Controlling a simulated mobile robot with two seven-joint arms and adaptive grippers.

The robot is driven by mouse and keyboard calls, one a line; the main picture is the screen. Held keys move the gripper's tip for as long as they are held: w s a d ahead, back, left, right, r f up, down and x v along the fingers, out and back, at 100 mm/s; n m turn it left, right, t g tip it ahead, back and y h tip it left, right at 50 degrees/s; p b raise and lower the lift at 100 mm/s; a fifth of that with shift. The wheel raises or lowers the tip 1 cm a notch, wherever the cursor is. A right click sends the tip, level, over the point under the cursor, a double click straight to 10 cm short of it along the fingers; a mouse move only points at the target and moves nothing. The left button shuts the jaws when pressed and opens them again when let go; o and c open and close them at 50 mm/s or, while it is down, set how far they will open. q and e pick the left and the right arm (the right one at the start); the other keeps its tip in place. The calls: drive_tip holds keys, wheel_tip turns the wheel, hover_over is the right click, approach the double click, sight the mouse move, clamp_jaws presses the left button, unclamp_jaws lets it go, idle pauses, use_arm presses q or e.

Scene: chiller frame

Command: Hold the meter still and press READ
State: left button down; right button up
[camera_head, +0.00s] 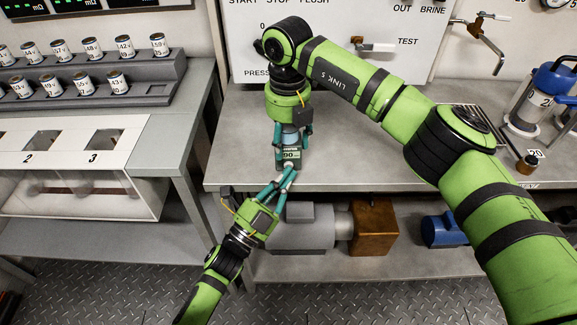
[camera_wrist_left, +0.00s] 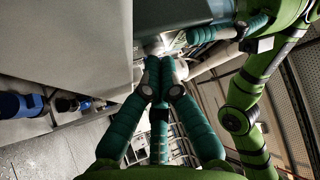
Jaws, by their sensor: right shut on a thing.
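In the left wrist view the closed left fingertips (camera_wrist_left: 158,80) lie just below a pale part. The READ button cannot be made out.
The grey bench top (camera_head: 350,165) is clear right of the meter. A panel (camera_head: 345,55) with switches stands behind it. A blue-topped pump (camera_head: 540,95) and small brown bottle (camera_head: 528,163) stand at the right. A grey motor (camera_head: 300,228) is on the shelf below. Numbered cans (camera_head: 93,48) stand left.

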use_arm(q)
drive_tip(key=shift+w+a+r, duration=0.2)
drive_tip(key=shift+w+r, duration=0.05)
drive_tip(key=shift+r, duration=0.15)
drive_tip(key=shift+f, duration=0.1)
use_arm(e)
drive_tip(key=shift+w+f, duration=0.15)
drive_tip(key=shift+w, duration=0.1)
use_arm(q)
drive_tip(key=shift+s, duration=0.15)
use_arm(e)
drive_tip(key=shift+d, duration=0.1)
use_arm(q)
drive_tip(key=shift+s+d+f, duration=0.15)
drive_tip(key=shift+s+f, duration=0.1)
drive_tip(key=shift+s, duration=0.25)
use_arm(e)
drive_tip(key=shift+w+f, duration=0.2)
drive_tip(key=shift+w, duration=0.1)
use_arm(q)
drive_tip(key=shift+s+d, duration=0.15)
drive_tip(key=shift+s, duration=1.7)
use_arm(e)
drive_tip(key=shift+s, duration=0.1)
drive_tip(key=o, duration=0.9)
